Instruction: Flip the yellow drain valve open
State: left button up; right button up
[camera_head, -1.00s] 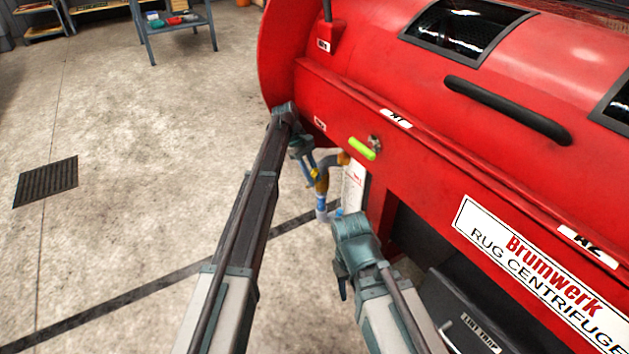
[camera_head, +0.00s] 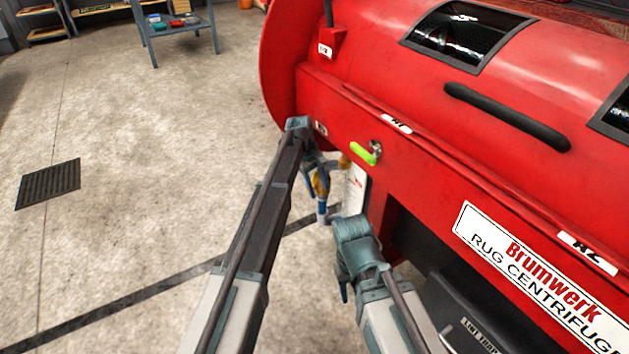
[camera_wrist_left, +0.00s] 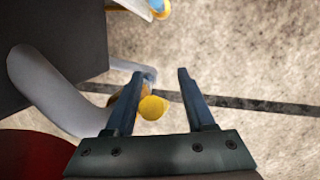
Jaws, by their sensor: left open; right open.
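The yellow drain valve's round yellow end (camera_wrist_left: 152,107) shows in the left wrist view between my left gripper's fingers (camera_wrist_left: 165,78), closer to the left finger. My left gripper is open; whether it touches the valve I cannot tell. In the head view, yellow-orange valve parts (camera_head: 320,184) show beside my left gripper (camera_head: 317,168), below the red machine's lower edge and partly hidden by my gripper. A grey curved pipe (camera_wrist_left: 50,95) lies left of the fingers in the wrist view. My right gripper (camera_head: 343,291) is low in the head view, mostly hidden behind its own wrist.
The red rug centrifuge (camera_head: 430,150) fills the right side. A lime-green lever (camera_head: 362,154) sticks out from its front. A lint trap box (camera_head: 470,315) is below. A floor grate (camera_head: 48,184) and open concrete floor (camera_head: 150,130) are on the left.

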pick_arm(q)
notch_tip(320, 180, up, 12)
jog(key=s+a+t+y+p, duration=0.1)
jog(key=s+t+p, duration=0.15)
jog(key=p, duration=1.05)
pick_arm(e)
notch_tip(320, 180, up, 13)
pick_arm(q)
jog(key=s+d+f+g+h+b, duration=0.1)
jog(key=s+f+g+h+b, duration=0.1)
jog(key=s+b, duration=0.3)
jog(key=s+d+f+g+h+b, duration=0.1)
jog(key=s+f+g+b, duration=0.3)
jog(key=s, duration=0.5)
jog(key=shift+m+h+b, duration=0.3)
jog(key=shift+h+b, duration=0.3)
jog(key=shift+b, duration=0.15)
pick_arm(e)
notch_tip(320, 180, down, 11)
jog(key=s+d, duration=0.1)
jog(key=shift+s, duration=0.35)
jog(key=shift+r, duration=0.15)
